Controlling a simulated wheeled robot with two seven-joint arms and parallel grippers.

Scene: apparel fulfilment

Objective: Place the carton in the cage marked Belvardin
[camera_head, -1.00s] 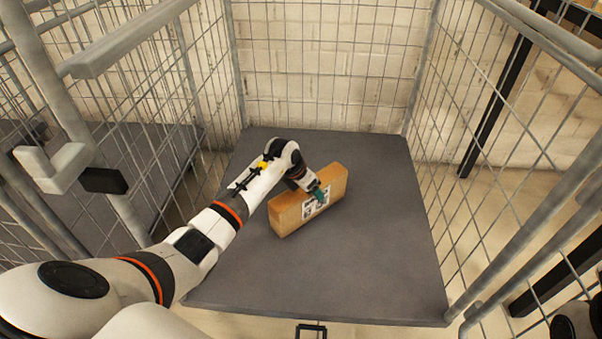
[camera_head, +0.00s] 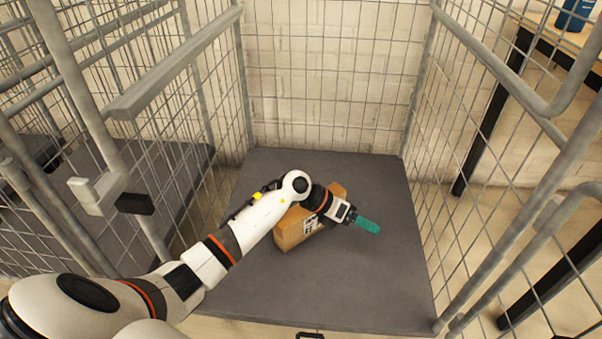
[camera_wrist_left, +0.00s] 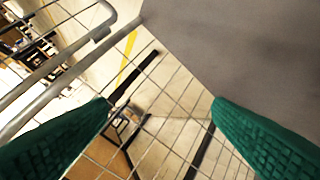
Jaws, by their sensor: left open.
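The brown carton (camera_head: 293,232) with a white label rests on the dark grey floor of the cage (camera_head: 330,300). My left arm lies across part of it in the head view. My left gripper (camera_head: 368,226) is to the right of the carton, above the cage floor, with nothing in it. In the left wrist view its green fingers (camera_wrist_left: 160,140) are wide apart, with mesh and the cage floor edge behind them. The carton does not show in the wrist view. No cage marking is readable. My right gripper does not show.
Wire mesh walls stand on the left, back and right (camera_head: 480,180) of the cage. A second cage (camera_head: 60,205) stands on the left. A blue object (camera_head: 574,14) is on a shelf at the upper right. The cage floor is clear around the carton.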

